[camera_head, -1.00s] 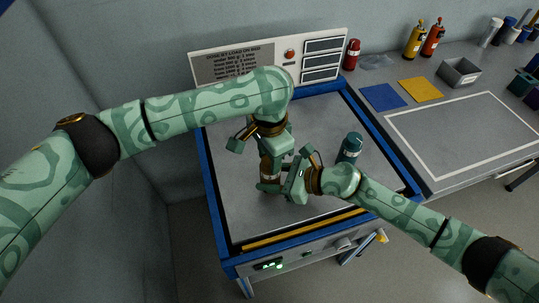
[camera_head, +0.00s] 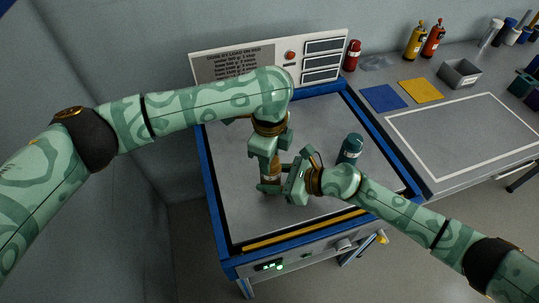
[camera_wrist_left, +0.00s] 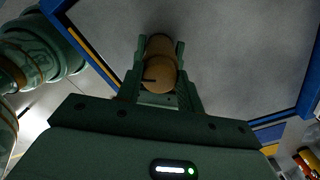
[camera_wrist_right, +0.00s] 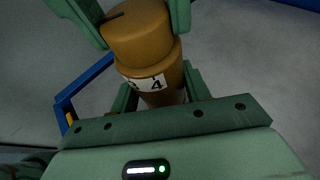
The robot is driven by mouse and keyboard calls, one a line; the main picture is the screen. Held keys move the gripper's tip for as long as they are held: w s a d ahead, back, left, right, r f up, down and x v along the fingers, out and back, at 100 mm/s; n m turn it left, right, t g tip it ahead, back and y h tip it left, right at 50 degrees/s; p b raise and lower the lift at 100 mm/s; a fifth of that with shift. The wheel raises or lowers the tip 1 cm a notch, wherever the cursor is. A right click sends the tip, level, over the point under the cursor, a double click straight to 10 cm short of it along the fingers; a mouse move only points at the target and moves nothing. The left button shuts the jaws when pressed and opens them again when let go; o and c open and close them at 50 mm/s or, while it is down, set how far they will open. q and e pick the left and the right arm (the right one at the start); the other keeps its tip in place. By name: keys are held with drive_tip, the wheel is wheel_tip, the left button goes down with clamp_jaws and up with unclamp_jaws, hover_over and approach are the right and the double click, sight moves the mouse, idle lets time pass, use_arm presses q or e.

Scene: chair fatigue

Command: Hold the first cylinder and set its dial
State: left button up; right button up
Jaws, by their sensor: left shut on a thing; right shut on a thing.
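The brown cylinder (camera_head: 270,187) stands upright on the grey top of the blue-edged bench (camera_head: 232,222). My left gripper (camera_head: 267,165) reaches down from above and is shut on its dial (camera_wrist_right: 140,38); a dark pointer line shows on the dial in the left wrist view (camera_wrist_left: 158,73). My right gripper (camera_head: 285,182) is shut on the cylinder's body (camera_wrist_right: 170,60) from the right, below the dial. A white band with a 4 and a partly hidden figure faces the right wrist camera. A teal cylinder (camera_head: 350,149) stands free to the right.
A sign panel (camera_head: 235,63) with a red button and screens stands behind. A red extinguisher-like bottle (camera_head: 352,55), blue mat (camera_head: 384,97), yellow mat (camera_head: 421,89) and grey bin (camera_head: 459,72) are on the right counter. The bench's front left is clear.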

use_arm(q)
drive_tip(key=m, duration=0.6)
drive_tip(key=shift+w+a, duration=0.1)
drive_tip(key=shift+w, duration=0.15)
use_arm(e)
drive_tip(key=shift+d+f, duration=0.1)
idle(0.4)
use_arm(q)
drive_tip(key=o, duration=1)
drive_tip(key=shift+s, duration=0.1)
drive_tip(key=shift+r, duration=0.1)
wheel_tip(320, 180, up, 12)
use_arm(e)
drive_tip(key=o, duration=1.3)
